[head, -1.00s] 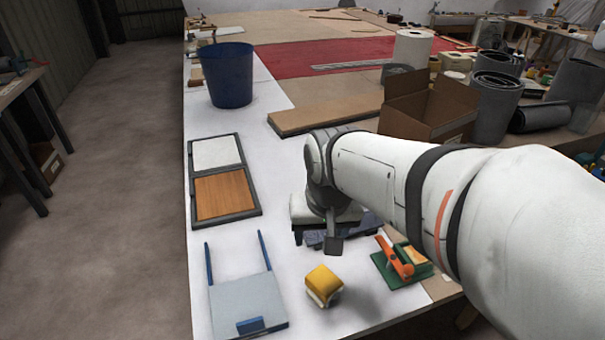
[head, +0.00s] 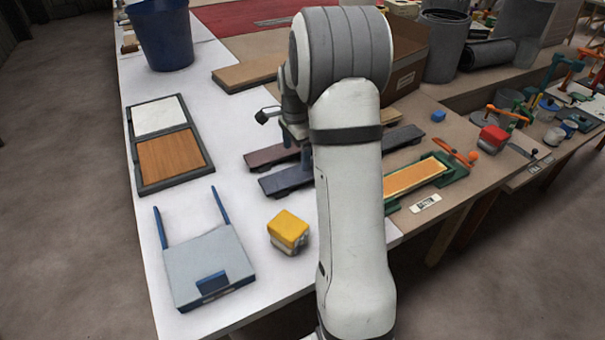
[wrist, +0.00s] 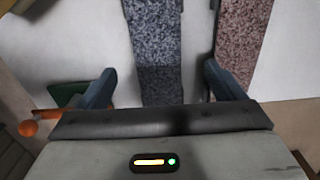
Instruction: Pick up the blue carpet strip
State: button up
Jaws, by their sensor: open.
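The blue carpet strip (head: 286,181) lies on the white table, partly hidden behind my arm in the head view. In the wrist view it shows as a speckled blue-grey strip (wrist: 152,40) running down between my fingers, its lower part darker. My gripper (wrist: 159,72) is open, one finger on each side of the strip, with nothing held. I cannot tell how far above the strip the fingertips are. A reddish-brown strip (head: 272,156) lies parallel beside it; it also shows in the wrist view (wrist: 239,45), to the right, near the right finger.
A grey strip (head: 402,138) shows right of my arm; I cannot tell if it joins the blue one. A green frame (head: 452,171) with an orange handle stands right. A yellow-topped block (head: 289,230) and a grey panel (head: 209,266) stand in front. A blue bucket (head: 163,35) stands behind.

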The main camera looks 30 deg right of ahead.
aim_at(297, 173)
jog(key=f, duration=0.6)
jog(key=shift+s, duration=0.2)
jog(key=shift+c, duration=0.2)
jog(key=c, duration=1)
jog(key=shift+c, duration=0.2)
